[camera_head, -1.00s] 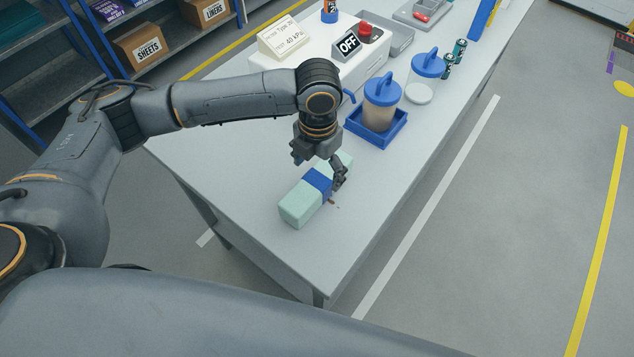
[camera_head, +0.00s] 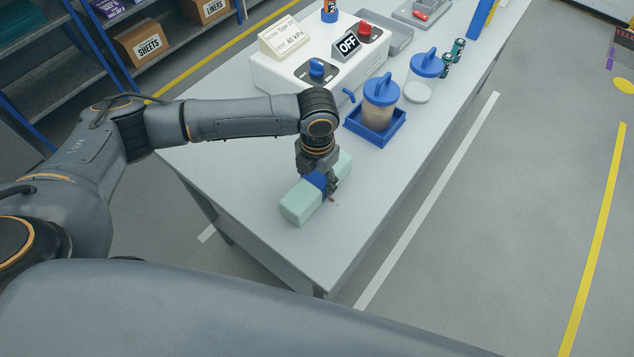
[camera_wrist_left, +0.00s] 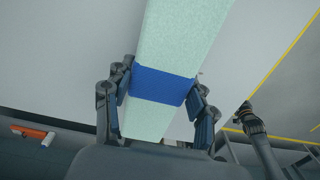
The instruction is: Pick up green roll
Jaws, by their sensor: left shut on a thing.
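The green roll (camera_head: 298,206) is a pale green block with a blue band around its middle. It lies on the grey table (camera_head: 240,195) near the front end. My left gripper (camera_head: 318,183) is over it from above, shut on its blue band. In the left wrist view the roll (camera_wrist_left: 184,40) runs up the picture, and the fingers of the left gripper (camera_wrist_left: 160,95) press on both sides of the blue band (camera_wrist_left: 162,86). I cannot tell any gap between roll and table.
Behind the roll stand a blue tray with a lidded jar (camera_head: 380,105), another blue-lidded jar (camera_head: 427,68) and a white machine (camera_head: 285,75) with an OFF sign. Shelves with boxes (camera_head: 140,45) are at the back left. The table's front right part is clear.

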